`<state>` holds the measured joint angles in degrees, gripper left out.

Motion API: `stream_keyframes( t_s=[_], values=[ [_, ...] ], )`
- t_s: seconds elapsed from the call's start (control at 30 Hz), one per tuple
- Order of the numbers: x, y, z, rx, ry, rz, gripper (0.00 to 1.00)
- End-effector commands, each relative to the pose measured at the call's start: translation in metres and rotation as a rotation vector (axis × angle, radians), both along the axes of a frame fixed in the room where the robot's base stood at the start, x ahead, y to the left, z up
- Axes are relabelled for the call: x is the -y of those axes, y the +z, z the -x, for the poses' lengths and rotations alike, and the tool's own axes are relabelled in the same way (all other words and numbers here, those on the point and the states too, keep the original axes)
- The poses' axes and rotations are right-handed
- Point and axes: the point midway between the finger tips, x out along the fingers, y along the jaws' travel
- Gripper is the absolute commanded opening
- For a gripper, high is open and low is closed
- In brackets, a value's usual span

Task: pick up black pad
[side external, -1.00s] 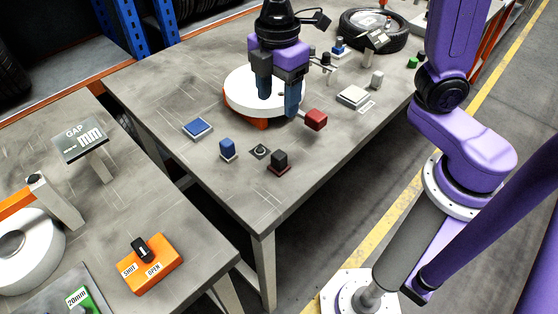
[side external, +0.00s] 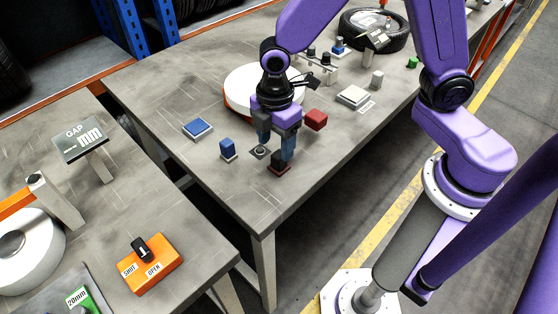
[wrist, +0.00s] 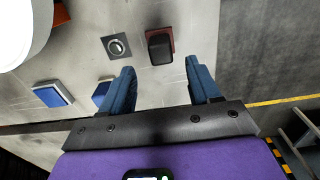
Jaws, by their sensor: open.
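The black pad (wrist: 160,48) stands on a dark red base (wrist: 172,36) in the wrist view, beyond my fingertips and roughly centred between them. My gripper (wrist: 160,72) is open, with a blue finger to each side and nothing between the tips. In the side view my gripper (side external: 276,150) is low over the near part of the table, at the pad's place. The red base (side external: 280,169) shows below the fingers there, and the pad itself is mostly hidden behind them. I cannot tell the exact height of the fingertips above the pad.
A round button on a dark plate (wrist: 118,47) lies close left of the pad. A blue block (side external: 228,149), a blue-topped square (side external: 198,128) and a red block (side external: 316,120) stand around. A white turntable (side external: 240,92) is behind. The table's front edge is near.

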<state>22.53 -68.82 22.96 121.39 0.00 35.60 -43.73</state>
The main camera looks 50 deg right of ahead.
Motion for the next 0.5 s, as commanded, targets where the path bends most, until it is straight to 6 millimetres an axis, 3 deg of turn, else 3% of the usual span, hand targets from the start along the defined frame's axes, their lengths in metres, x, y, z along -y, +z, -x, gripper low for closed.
stream_keyframes(
  t_s=[0.3,0.5],
  values=[
    [0.008,-0.038,0.003,-0.003,-0.001,0.004,0.62],
    [0.008,-0.050,0.002,0.002,-0.003,0.001,0.62]
  ],
)
